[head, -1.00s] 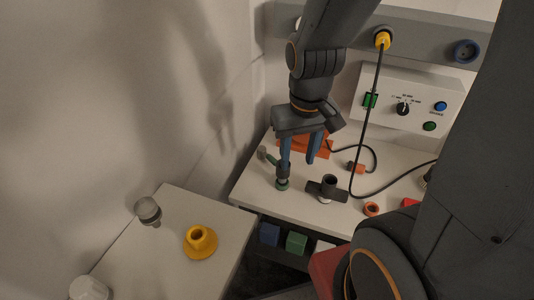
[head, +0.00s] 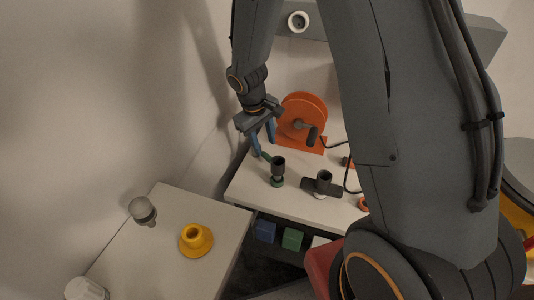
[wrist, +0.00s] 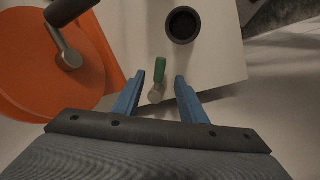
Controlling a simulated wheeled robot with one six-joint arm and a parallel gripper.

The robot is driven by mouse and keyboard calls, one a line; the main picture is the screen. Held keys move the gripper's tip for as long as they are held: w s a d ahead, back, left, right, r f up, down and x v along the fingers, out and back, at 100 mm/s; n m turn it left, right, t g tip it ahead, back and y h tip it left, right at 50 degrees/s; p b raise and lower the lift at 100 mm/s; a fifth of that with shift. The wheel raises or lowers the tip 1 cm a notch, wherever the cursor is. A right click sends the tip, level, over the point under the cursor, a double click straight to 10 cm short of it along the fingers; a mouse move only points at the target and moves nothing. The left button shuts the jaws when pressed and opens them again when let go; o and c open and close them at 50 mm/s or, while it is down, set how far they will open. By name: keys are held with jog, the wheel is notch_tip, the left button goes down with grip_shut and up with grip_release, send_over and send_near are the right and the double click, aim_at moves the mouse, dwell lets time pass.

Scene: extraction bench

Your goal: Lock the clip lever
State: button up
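The clip lever (wrist: 160,70) shows in the wrist view as a short green handle on a pale round pivot, ahead of and between my fingertips. In the head view its green handle (head: 266,157) is at the back left of the bench, just by my fingertips. I cannot tell whether the fingers touch the lever.
An orange reel with a crank (head: 303,115) stands close behind and right of my gripper. A black tee-shaped fitting (head: 323,186) is on the bench to the right. A yellow flanged piece (head: 196,240) and a grey knob (head: 143,211) stand on the nearer table.

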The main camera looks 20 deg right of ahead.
aim_at(268, 156)
jog(key=shift+w+d+f, duration=0.1)
jog(key=shift+d+f, duration=0.1)
jog(key=shift+f, duration=0.8)
jog(key=shift+w+d+f, duration=0.1)
jog(key=shift+d+f, duration=0.05)
jog(key=shift+f, duration=0.9)
jog(key=shift+d+f, duration=0.2)
jog(key=shift+f, duration=0.8)
jog(key=shift+c, duration=0.3)
grip_shut()
